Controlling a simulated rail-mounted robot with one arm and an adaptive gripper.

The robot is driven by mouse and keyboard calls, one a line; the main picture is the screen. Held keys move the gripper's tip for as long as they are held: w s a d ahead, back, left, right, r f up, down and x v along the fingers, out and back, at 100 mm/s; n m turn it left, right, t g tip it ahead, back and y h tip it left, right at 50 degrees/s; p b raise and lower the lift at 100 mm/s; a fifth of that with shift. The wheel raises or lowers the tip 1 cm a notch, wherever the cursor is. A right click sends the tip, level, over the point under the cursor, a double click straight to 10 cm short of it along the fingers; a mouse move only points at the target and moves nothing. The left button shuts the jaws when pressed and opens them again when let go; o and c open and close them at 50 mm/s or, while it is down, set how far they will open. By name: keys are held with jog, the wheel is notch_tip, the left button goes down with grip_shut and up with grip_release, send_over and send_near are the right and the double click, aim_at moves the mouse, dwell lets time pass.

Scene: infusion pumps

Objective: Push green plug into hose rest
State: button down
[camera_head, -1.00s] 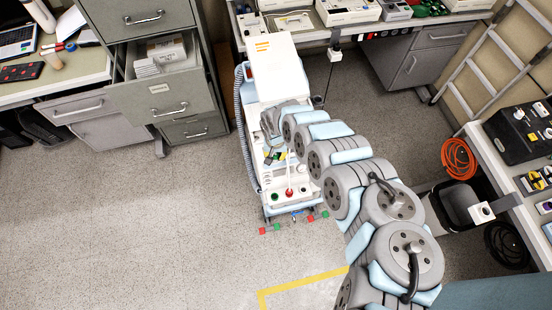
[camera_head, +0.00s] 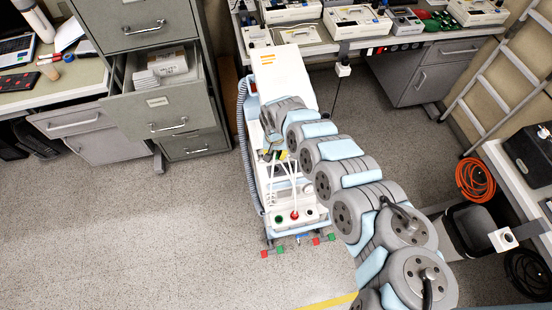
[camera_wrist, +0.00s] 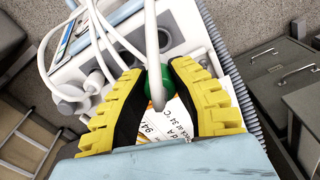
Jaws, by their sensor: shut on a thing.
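The green plug (camera_wrist: 155,86) is between the two yellow-and-black fingers of my gripper (camera_wrist: 158,88) in the wrist view, with a white hose running to it. My gripper is shut on it. In the head view my gripper (camera_head: 272,150) is over the body of the white machine (camera_head: 284,72), and the plug cannot be made out there. Grey round fittings (camera_wrist: 70,98) show on the machine left of my gripper in the wrist view. I cannot tell which part is the hose rest.
White hoses (camera_head: 290,180) loop above the machine's front, near a red knob-like part (camera_head: 294,215). A corrugated grey hose (camera_head: 245,130) runs down its left side. A filing cabinet (camera_head: 165,105) with an open drawer stands left. The floor (camera_head: 150,235) at the front left is clear.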

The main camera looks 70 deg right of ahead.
jog(key=shift+a+r+p, duration=0.15)
jog(key=shift+r+p, duration=0.2)
jog(key=shift+p, duration=0.05)
jog(key=shift+s+f+b, duration=0.1)
jog(key=shift+f+b, duration=1.4)
jog(key=shift+f, duration=1.3)
jog(key=shift+f+b, duration=0.75)
jog(key=shift+f, duration=0.85)
jog(key=c, duration=1)
grip_release()
jog(key=shift+o, duration=0.2)
jog(key=shift+r, duration=0.1)
